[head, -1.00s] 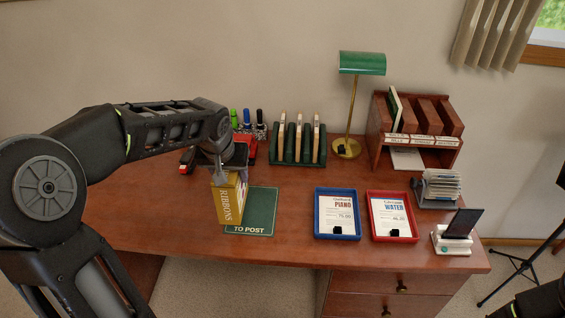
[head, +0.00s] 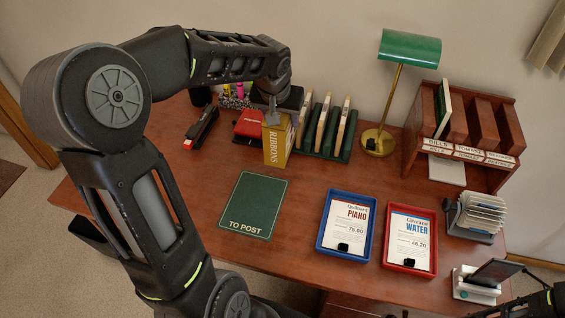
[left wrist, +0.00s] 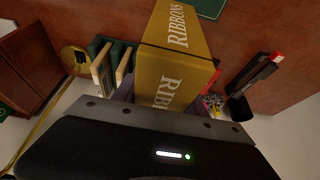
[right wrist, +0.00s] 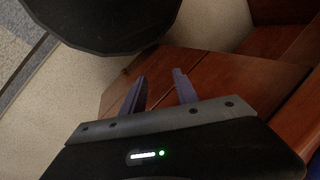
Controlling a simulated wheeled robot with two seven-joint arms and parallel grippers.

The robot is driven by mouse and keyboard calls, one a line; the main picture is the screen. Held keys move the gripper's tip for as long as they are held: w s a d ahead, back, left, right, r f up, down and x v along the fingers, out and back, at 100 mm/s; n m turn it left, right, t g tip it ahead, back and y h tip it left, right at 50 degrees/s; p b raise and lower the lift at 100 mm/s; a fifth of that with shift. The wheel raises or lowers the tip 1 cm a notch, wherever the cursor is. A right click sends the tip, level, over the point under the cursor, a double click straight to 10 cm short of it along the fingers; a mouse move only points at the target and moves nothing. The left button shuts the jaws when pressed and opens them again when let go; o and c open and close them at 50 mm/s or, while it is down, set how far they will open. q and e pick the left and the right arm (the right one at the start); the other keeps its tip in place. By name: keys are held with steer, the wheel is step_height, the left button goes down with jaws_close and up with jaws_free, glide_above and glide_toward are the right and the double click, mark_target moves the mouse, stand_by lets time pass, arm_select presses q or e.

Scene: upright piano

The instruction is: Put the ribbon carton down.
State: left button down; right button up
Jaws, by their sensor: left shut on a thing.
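The ribbon carton (head: 277,143) is a mustard-yellow box lettered RIBBONS. It stands upright under my left gripper (head: 277,108), behind the green TO POST mat (head: 254,205) and clear of it. In the left wrist view the carton (left wrist: 178,40) sits between the jaws of my left gripper (left wrist: 165,88), which are shut on it. I cannot tell whether its base touches the desk. My right gripper (right wrist: 160,90) is open and empty in the right wrist view, near the desk's edge.
The green rack (head: 325,135) is close right of the carton; a red hole punch (head: 250,125) and stapler (head: 201,127) are left. Blue tray (head: 322,239), red tray (head: 385,258), brass lamp (head: 392,100) and wooden organizer (head: 410,130) are right. The desk's left front is bare.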

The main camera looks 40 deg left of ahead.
arm_select(q)
step_height(320, 180, down, 6)
steer(key=shift+r, duration=0.1)
steer(key=shift+f, duration=1.85)
steer(key=shift+f, duration=0.1)
steer(key=shift+f, duration=0.15)
steer(key=c, duration=0.6)
jaws_free()
steer(key=shift+r, duration=0.2)
